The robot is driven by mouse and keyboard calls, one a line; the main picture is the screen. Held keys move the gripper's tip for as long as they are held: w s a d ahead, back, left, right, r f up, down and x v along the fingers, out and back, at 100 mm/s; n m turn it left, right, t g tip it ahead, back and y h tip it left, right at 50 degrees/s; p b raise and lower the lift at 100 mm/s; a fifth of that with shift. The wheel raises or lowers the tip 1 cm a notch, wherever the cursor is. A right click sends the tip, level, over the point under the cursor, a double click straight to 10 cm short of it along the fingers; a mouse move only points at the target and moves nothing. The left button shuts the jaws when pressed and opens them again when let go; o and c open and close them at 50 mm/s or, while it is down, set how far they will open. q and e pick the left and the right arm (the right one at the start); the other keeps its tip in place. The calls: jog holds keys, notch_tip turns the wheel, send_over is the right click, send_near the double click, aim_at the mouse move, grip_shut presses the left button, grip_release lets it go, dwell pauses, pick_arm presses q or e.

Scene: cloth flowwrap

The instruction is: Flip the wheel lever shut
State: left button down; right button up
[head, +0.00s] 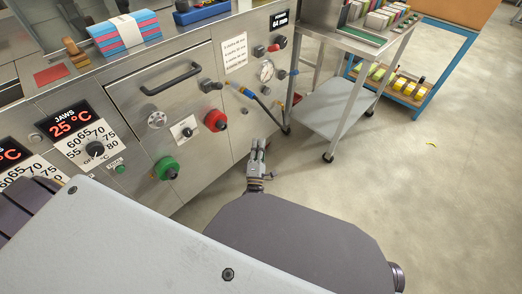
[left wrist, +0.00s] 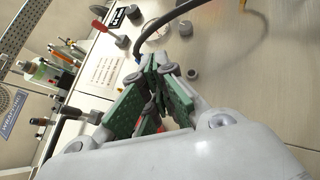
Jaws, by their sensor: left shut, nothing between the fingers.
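A small lever with a red handle (head: 279,43) sits on the steel machine front, below the "64 mm" display; I cannot tell if it is the wheel lever. It also shows in the left wrist view (left wrist: 101,27). My left gripper (head: 258,145) is in front of the lower machine front, right of the red knob (head: 215,120) and apart from the red-handled lever. The gauge (head: 266,70) is clear in the head view. My right gripper is not in view.
A dark hose (head: 262,104) hangs from the machine front close to my left gripper. A green knob (head: 166,168) and a door handle (head: 170,79) stick out further left. A wheeled steel trolley (head: 330,104) stands right; the floor beyond is mostly clear.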

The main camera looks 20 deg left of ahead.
pick_arm(q)
jog(key=shift+s+d+f+m+g+h+p, duration=0.15)
jog(key=shift+d+f+m+g+h+p, duration=0.1)
jog(key=shift+f+m+h+p, duration=0.3)
jog(key=shift+s+d+f+m+g+h+p, duration=0.15)
jog(key=shift+d+f+m+h+p, duration=0.1)
jog(key=shift+f+m+h, duration=0.3)
jog(key=shift+s+d+f+m+g+h+p, duration=0.1)
jog(key=shift+d+f+m+g+h+p, duration=0.1)
jog(key=shift+f+m+h+p, duration=0.4)
jog(key=shift+m, duration=0.3)
